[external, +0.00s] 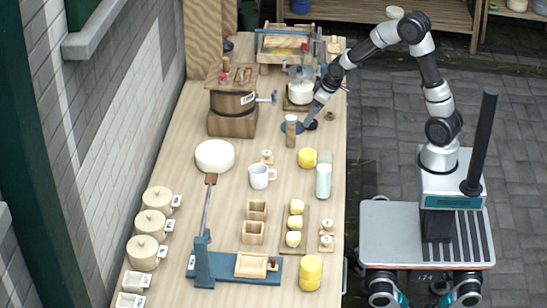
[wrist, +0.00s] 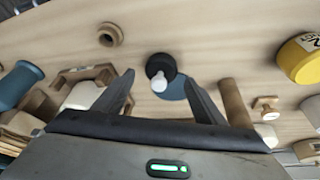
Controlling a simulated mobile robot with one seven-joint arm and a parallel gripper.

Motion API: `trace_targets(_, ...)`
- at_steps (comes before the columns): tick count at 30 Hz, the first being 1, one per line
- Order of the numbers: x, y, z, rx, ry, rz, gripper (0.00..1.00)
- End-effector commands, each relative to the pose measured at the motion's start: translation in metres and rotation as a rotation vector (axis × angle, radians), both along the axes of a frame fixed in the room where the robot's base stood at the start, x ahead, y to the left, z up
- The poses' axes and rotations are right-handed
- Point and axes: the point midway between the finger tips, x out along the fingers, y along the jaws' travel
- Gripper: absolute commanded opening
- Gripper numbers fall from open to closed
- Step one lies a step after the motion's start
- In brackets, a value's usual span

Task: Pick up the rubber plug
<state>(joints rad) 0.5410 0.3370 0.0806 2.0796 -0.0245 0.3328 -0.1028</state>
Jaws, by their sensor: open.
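A black round piece with a pale knob, which looks like the rubber plug (wrist: 160,68), lies on the wooden table just beyond my fingertips in the wrist view. A flat blue disc (wrist: 175,89) shows beside the plug, partly hidden by a finger.
A wooden ring (wrist: 110,34) lies to the left. A wooden cylinder (wrist: 236,103), a small wooden knob (wrist: 266,106) and a yellow tin (wrist: 302,60) stand to the right. Bare table surrounds the plug's far side.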

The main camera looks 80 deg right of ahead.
Motion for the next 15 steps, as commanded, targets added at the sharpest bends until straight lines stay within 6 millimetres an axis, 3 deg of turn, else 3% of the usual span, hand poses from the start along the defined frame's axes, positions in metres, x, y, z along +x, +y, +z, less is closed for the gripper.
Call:
trace_targets(3,0.0044,-0.0010,-0.0110,0.000,0.000,0.001,0.64)
trace_targets(11,0.0053,-0.0013,-0.0121,-0.001,-0.001,0.001,0.64)
trace_targets(15,0.0052,-0.0012,-0.0120,-0.001,-0.001,0.001,0.41)
